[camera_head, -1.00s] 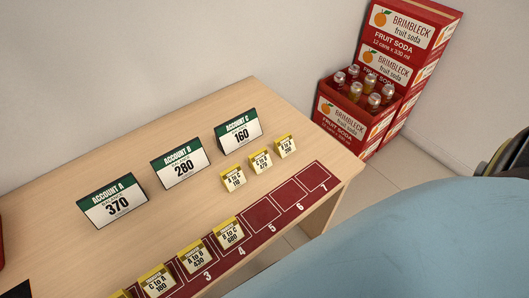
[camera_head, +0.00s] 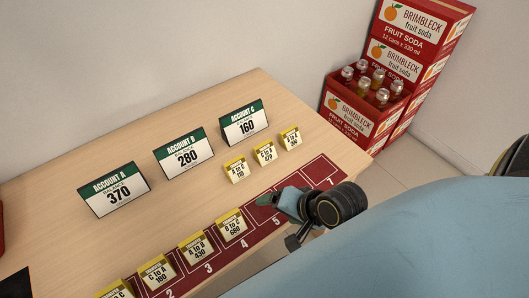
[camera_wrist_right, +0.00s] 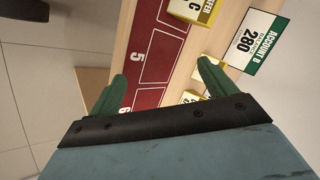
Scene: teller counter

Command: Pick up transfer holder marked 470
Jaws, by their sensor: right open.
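Three small yellow-and-white transfer holders stand in a row behind the red strip. The middle one (camera_head: 265,154) appears to read 470, though its print is small. One holder (camera_head: 236,170) stands to its left and another (camera_head: 291,138) to its right. My right gripper (camera_head: 268,199) is open and empty over the red strip, in front of the row and apart from it. In the right wrist view its two green fingers (camera_wrist_right: 162,86) are spread, with parts of yellow holders (camera_wrist_right: 191,97) beyond the right finger. My left gripper is not in view.
Several holders, such as B to C 680 (camera_head: 231,228), stand along the numbered red strip (camera_head: 322,170). Account signs A (camera_head: 114,190), B (camera_head: 184,156) and C (camera_head: 244,123) stand behind. A red soda crate (camera_head: 350,118) is beyond the counter's right end.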

